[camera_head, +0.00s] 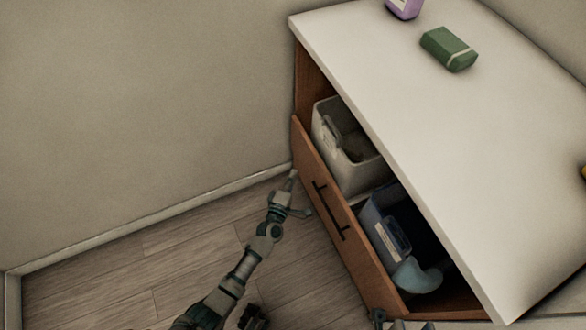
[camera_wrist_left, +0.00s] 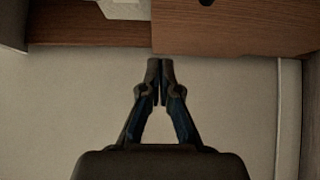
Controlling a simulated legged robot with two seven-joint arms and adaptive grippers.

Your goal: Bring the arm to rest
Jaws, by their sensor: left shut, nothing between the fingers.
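My left arm reaches up from the bottom of the head view. Its gripper (camera_head: 291,184) is in front of the wooden drawer front, near the cabinet's left corner, close to the wall. In the left wrist view the two fingertips (camera_wrist_left: 160,72) meet with nothing between them. Wood panels show beyond the fingertips there. Grey and dark parts at the bottom edge of the head view, right of centre, may belong to my right gripper; too little shows to tell its state.
The drawer (camera_head: 322,208) is pulled out, with a dark handle. It holds a pale bin (camera_head: 327,131) and a blue container (camera_head: 384,222). A green box (camera_head: 448,49) and a purple item (camera_head: 404,7) stand on the white counter (camera_head: 440,130). Wood floor (camera_head: 110,275) is clear at left.

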